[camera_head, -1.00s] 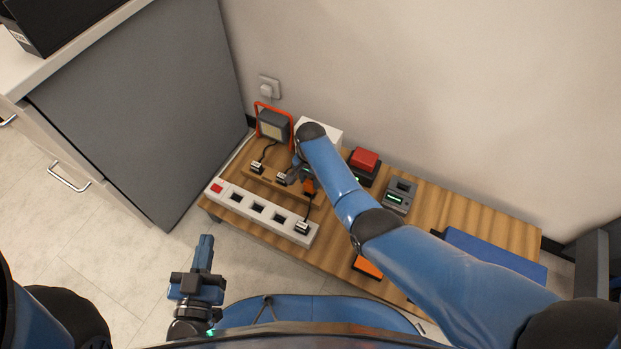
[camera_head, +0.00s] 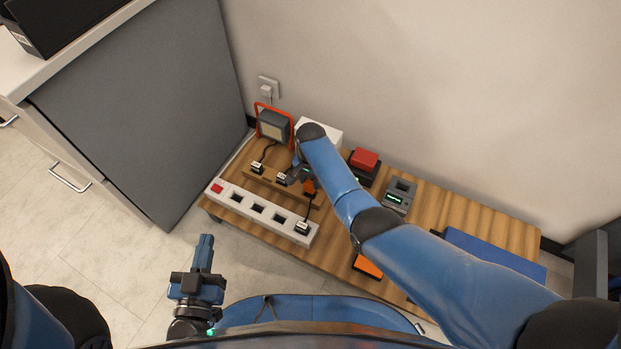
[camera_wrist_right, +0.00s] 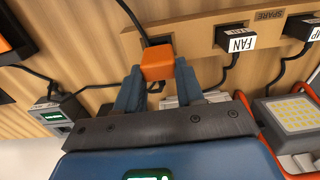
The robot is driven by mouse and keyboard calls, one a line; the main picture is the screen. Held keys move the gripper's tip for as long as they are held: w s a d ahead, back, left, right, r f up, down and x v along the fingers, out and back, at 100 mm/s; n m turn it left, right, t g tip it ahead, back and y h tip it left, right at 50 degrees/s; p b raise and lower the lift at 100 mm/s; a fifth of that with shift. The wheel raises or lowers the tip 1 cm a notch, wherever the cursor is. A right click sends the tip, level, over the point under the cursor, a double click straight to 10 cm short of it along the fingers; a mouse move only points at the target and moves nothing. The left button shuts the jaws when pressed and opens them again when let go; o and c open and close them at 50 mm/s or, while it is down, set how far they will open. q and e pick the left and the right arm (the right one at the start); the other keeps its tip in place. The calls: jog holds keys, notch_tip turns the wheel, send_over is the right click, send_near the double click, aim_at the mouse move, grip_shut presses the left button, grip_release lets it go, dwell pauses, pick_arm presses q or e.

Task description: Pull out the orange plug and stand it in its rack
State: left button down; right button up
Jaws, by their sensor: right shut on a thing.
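The orange plug (camera_wrist_right: 158,62) is between the two fingertips of my right gripper (camera_wrist_right: 160,90) in the right wrist view, with a dark part beyond it at the wooden rack's edge. It also shows small in the head view (camera_head: 310,187), partly hidden by my right arm. The wooden rack (camera_wrist_right: 195,32) holds other plugs, one labelled FAN (camera_wrist_right: 238,40). I cannot tell whether the orange plug is fully seated in the rack. My left gripper (camera_head: 205,244) hangs over the floor at the lower left, away from the table; its finger gap cannot be made out.
A white power strip (camera_head: 237,207) with a red switch lies in front of the rack; a black plug with a pale label (camera_head: 303,228) sits in its right end. An orange-framed lamp (camera_head: 273,126), a red button box (camera_head: 364,160) and a grey device (camera_head: 399,195) stand nearby.

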aim_at(311, 181)
jog(key=shift+f+b, duration=1.45)
jog(key=shift+f, duration=0.3)
dwell(0.8)
jog(key=o, duration=1.2)
jog(key=shift+r, duration=0.1)
notch_tip(311, 181, up, 11)
jog(key=p, duration=0.7)
notch_tip(311, 181, up, 6)
jog(key=p, duration=0.6)
